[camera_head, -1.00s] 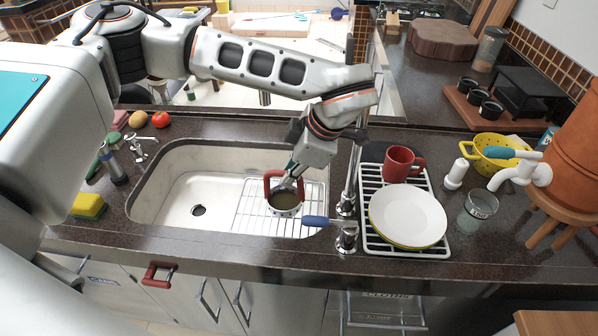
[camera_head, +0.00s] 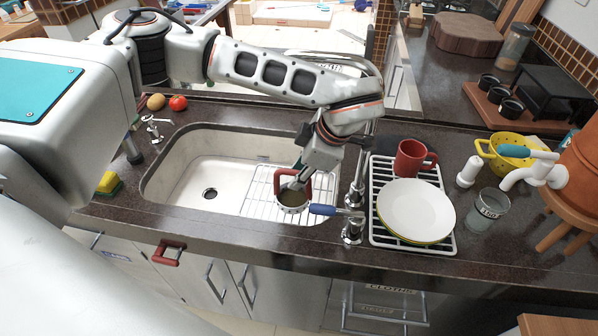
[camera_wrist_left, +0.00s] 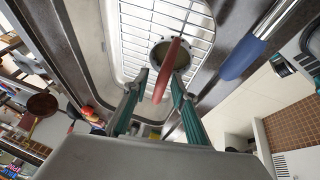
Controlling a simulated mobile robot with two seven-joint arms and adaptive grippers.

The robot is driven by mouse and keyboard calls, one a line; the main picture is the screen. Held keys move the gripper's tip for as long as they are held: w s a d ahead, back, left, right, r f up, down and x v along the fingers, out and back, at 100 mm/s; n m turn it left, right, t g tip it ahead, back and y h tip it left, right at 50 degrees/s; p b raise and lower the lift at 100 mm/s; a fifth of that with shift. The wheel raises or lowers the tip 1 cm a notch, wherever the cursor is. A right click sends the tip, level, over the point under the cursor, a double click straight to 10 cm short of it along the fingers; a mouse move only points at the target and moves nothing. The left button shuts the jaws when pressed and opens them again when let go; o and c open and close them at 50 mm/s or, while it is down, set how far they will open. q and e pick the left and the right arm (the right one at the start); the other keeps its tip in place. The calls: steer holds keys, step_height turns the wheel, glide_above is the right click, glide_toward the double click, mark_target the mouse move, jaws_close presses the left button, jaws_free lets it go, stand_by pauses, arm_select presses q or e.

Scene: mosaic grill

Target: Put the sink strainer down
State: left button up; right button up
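The sink strainer (camera_head: 292,200) is a small round metal cup with a red arched handle. It appears upright at the right part of the sink, over the wire rack (camera_head: 258,194); I cannot tell if it touches the rack. My left gripper (camera_head: 294,184) reaches down at the handle. In the left wrist view the strainer's red handle (camera_wrist_left: 166,72) lies between the parted fingers of that gripper (camera_wrist_left: 161,76). A gap shows on the handle's left side, so the fingers look open. My right gripper is not in view.
A faucet (camera_head: 352,232) with a blue-tipped lever (camera_head: 322,209) stands close right of the strainer. Further right is a dish rack (camera_head: 440,246) with white plates (camera_head: 416,207) and a red mug (camera_head: 411,157). The left part of the sink (camera_head: 190,182) is clear.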

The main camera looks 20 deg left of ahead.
arm_select(q)
steer(key=b+v, duration=0.1)
steer(key=v, duration=1.1)
steer(key=shift+a+r, duration=0.1)
stand_by(0.4)
